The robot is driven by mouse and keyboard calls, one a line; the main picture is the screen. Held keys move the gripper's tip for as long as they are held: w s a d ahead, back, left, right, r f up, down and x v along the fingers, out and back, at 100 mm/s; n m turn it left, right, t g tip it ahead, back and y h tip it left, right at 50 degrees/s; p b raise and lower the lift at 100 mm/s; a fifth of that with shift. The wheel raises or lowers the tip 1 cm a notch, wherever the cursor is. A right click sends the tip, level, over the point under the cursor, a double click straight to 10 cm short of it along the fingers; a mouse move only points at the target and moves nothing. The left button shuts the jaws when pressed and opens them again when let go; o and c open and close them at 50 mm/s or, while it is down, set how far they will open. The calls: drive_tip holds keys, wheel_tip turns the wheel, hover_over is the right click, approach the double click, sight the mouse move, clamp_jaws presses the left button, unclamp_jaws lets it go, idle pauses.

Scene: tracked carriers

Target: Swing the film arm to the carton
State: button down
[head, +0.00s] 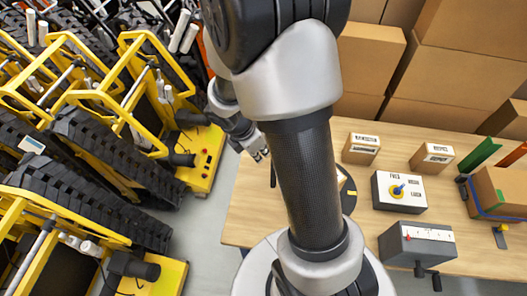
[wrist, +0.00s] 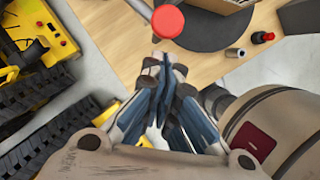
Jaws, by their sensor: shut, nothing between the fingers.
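My gripper (head: 260,154) is at the left edge of the wooden table in the head view. In the wrist view my gripper (wrist: 166,66) is shut and empty, its fingers together. Just beyond its fingertips is a round red knob (wrist: 168,21), apart from them in the picture. It may belong to the film arm, but I cannot tell. A dark round plate (wrist: 208,36) lies behind the knob, and a carton (wrist: 222,3) on it is cut off by the frame. In the head view my arm hides most of the plate (head: 349,199).
The table (head: 245,205) also holds a grey box with a dial (head: 399,191), a grey box with a slider scale (head: 417,241) and small cartons (head: 361,148). Yellow tracked carriers (head: 202,160) crowd the left. Stacked cartons (head: 450,85) stand behind. Small cylinders (wrist: 235,53) lie near the plate.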

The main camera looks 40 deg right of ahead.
drive_tip(key=a+p+v, duration=0.2)
drive_tip(key=v, duration=0.9)
drive_tip(key=shift+f, duration=0.35)
drive_tip(key=shift+w, duration=0.15)
drive_tip(key=s+a+f+m+t+y+b, duration=0.1)
drive_tip(key=s+a+m+t+y+b, duration=0.1)
drive_tip(key=s+a+m+b, duration=0.2)
drive_tip(key=s+a+f+m+t+y+b, duration=0.1)
drive_tip(key=s+a+m+b, duration=0.4)
drive_tip(key=s+m+b, duration=0.6)
drive_tip(key=m+t+b, duration=0.1)
drive_tip(key=m+b, duration=0.1)
drive_tip(key=m, duration=0.1)
drive_tip(key=shift+a+f+t+y+b, duration=0.15)
drive_tip(key=shift+f+t+y+b, duration=0.15)
drive_tip(key=shift+f+y+b, duration=0.1)
